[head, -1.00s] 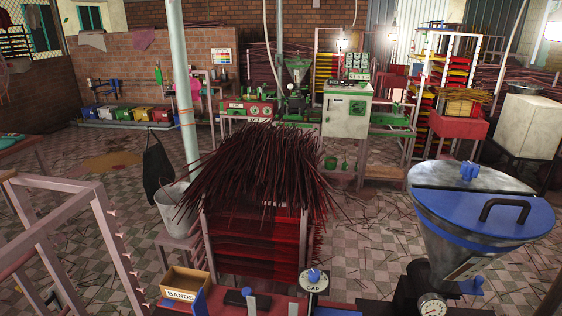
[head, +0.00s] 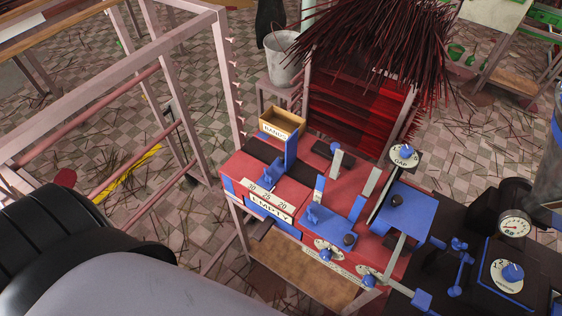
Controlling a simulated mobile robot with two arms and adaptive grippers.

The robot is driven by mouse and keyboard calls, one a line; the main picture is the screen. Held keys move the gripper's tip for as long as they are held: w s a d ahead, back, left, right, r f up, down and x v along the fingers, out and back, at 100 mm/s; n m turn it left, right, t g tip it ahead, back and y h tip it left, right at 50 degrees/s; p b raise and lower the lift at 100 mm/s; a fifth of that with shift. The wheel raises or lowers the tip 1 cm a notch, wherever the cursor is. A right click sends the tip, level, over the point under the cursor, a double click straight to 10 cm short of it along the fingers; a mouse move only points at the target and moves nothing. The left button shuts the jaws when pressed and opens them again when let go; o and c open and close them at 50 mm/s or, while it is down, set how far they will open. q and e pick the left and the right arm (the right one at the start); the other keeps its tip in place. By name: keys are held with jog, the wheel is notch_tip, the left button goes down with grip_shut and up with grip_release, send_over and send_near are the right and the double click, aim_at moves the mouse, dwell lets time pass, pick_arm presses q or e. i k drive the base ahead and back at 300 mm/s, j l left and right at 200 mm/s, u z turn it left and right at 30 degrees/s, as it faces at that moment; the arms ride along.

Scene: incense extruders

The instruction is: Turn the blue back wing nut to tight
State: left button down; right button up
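Several small blue fittings show in the head view, and I cannot tell for sure which is the back wing nut. A blue wing-shaped fitting (head: 458,244) stands on the dark machine at the lower right, with a blue rod running down from it. Two blue knobs with pale plates, the left knob (head: 327,254) and the right knob (head: 370,281), sit on the front edge of the red bench (head: 290,192). A blue knob (head: 512,271) sits on a white dial plate at the right. Neither gripper is in view.
A GAP dial (head: 404,153) stands at the red bench's back edge, beside a blue block (head: 405,218). A gauge (head: 514,227) is on the dark machine. A BANDS box (head: 281,123), a stick-laden rack (head: 350,115) and a pink frame (head: 225,75) stand around the bench.

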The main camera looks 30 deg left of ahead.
aim_at(268, 178)
jog(key=j+u, duration=0.15)
jog(key=u, duration=0.25)
jog(key=j+u, duration=0.1)
jog(key=u, duration=0.35)
jog(key=k+l+u, duration=0.2)
jog(key=i+j, duration=0.05)
jog(key=i, duration=0.1)
